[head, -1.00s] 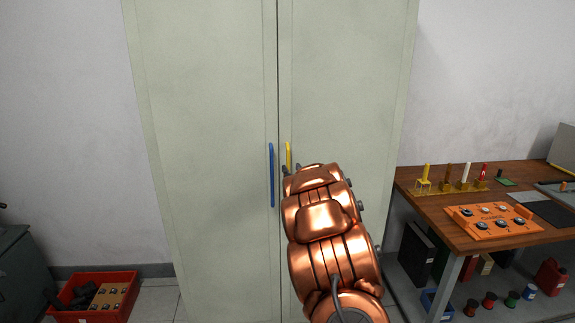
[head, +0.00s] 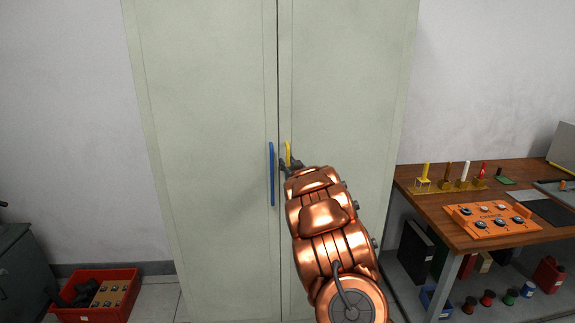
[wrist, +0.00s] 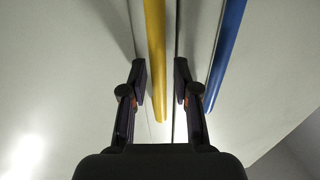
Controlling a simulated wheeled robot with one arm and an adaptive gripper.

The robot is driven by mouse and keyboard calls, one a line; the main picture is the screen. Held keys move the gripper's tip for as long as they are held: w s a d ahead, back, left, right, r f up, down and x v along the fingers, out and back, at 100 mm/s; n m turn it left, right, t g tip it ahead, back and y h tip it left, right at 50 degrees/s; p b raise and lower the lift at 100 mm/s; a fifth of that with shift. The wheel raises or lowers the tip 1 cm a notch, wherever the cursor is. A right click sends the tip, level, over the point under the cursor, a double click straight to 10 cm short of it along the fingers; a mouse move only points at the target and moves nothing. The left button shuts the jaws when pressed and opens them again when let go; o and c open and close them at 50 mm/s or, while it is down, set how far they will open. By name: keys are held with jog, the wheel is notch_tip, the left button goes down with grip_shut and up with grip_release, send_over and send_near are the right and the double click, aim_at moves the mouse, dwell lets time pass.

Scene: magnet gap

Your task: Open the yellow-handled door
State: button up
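The yellow handle (head: 288,150) is a vertical bar on the right cabinet door (head: 345,90), beside the seam between the doors. Both doors are closed. My gripper (head: 290,163) is at the lower part of the yellow handle, partly hidden by my copper arm. In the wrist view my gripper (wrist: 159,80) is open, with its two dark fingers apart. The yellow handle (wrist: 156,60) shows in the gap between the fingers, nearer the left finger. I cannot tell whether a finger touches it.
A blue handle (head: 271,175) is on the left door, just across the seam; in the wrist view it lies outside the right finger. A workbench (head: 420,187) with an orange box (head: 490,220) stands right. A red crate (head: 125,312) is on the floor at left.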

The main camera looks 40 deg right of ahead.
grip_shut()
jog(key=shift+a, duration=0.1)
dwell(0.4)
